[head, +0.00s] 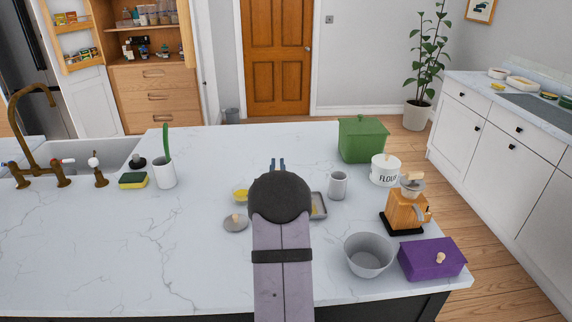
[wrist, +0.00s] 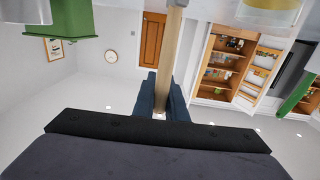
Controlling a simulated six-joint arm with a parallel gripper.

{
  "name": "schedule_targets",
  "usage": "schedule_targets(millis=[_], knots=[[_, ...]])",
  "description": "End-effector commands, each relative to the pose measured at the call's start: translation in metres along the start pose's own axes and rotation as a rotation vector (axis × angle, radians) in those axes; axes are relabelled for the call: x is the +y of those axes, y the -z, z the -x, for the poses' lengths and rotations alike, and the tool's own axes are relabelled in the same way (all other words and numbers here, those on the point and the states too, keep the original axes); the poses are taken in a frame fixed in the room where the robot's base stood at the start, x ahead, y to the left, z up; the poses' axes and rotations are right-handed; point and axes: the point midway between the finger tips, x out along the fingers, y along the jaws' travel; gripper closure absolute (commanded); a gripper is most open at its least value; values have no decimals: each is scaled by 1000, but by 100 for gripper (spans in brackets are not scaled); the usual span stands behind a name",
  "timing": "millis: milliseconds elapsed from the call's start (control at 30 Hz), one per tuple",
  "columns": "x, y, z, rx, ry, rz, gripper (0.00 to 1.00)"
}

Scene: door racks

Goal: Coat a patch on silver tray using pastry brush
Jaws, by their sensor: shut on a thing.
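My gripper (head: 278,164) is over the middle of the marble island, its blue-grey fingertips pointing away toward the door. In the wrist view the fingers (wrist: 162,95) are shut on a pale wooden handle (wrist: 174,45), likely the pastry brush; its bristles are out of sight. The silver tray (head: 323,211) lies on the counter just right of my wrist, partly hidden by it, with something yellowish on it. A small bowl with yellow contents (head: 241,193) stands left of my wrist, partly hidden.
A grey lid (head: 236,224) lies left of my arm. The left counter is mostly clear before the utensil cup (head: 164,174).

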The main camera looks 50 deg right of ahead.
Motion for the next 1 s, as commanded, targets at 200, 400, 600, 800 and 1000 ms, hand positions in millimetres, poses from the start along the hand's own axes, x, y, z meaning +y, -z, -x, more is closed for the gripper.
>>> schedule_targets(millis=[200, 400, 600, 800, 1000], knots=[[-8, -3, -13, 1, 0, 1, 100], [11, -1, -16, -2, -3, 0, 100], [29, -2, -17, -1, -3, 1, 100], [48, -2, -18, -1, -3, 1, 100], [65, -1, -20, -1, -2, 0, 100]])
